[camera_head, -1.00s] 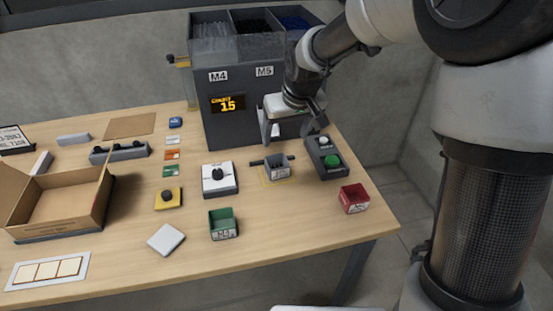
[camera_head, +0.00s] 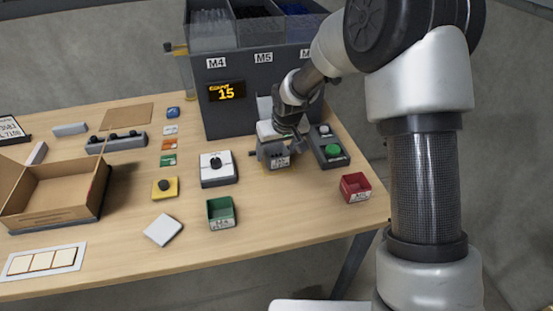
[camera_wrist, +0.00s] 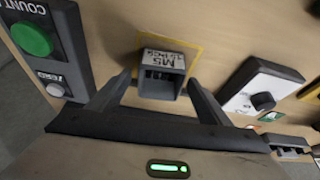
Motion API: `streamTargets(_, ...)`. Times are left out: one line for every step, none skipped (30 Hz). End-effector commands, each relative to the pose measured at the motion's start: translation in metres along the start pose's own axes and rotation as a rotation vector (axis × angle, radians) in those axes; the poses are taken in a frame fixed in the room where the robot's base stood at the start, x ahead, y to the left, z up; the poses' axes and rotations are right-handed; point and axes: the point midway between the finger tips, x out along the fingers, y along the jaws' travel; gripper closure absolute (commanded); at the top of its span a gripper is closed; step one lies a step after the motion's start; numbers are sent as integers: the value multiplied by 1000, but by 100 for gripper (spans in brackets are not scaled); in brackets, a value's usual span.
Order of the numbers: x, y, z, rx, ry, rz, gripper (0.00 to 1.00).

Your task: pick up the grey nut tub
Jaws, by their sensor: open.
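The grey nut tub (camera_head: 278,160) stands on the table in front of the dispenser, under my gripper in the head view. In the wrist view the tub (camera_wrist: 162,78) has a white label reading M5 and sits on a yellow-marked patch. My gripper (camera_wrist: 158,85) is open, with one finger on each side of the tub's near part and visible gaps to it. In the head view my gripper (camera_head: 275,142) is low over the tub and hides part of it; whether it touches cannot be told.
A button box (camera_head: 328,147) with a green button stands close right of the tub. A red tub (camera_head: 355,187) and a green tub (camera_head: 221,213) stand nearer the front. A white dial box (camera_head: 218,169) is to the left. The dark dispenser (camera_head: 225,120) rises behind.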

Motion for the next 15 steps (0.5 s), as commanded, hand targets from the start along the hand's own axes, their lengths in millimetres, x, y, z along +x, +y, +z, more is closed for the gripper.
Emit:
streamTargets(3,0,0,0,1,0,28)
streamTargets(4,0,0,0,1,0,28)
streamTargets(5,0,-1,0,1,0,28)
streamTargets(5,0,-1,0,1,0,28)
streamTargets(5,0,-1,0,1,0,28)
streamTargets(5,0,-1,0,2,0,28)
streamTargets(5,0,-1,0,1,0,28)
streamTargets(4,0,-1,-1,1,0,28)
streamTargets(4,0,-1,-1,1,0,31)
streamTargets(4,0,-1,-1,1,0,37)
streamTargets(4,0,-1,-1,1,0,42)
streamTargets(4,0,-1,-1,1,0,48)
streamTargets(4,0,-1,-1,1,0,53)
streamTargets(4,0,-1,-1,1,0,58)
streamTargets(4,0,-1,-1,1,0,65)
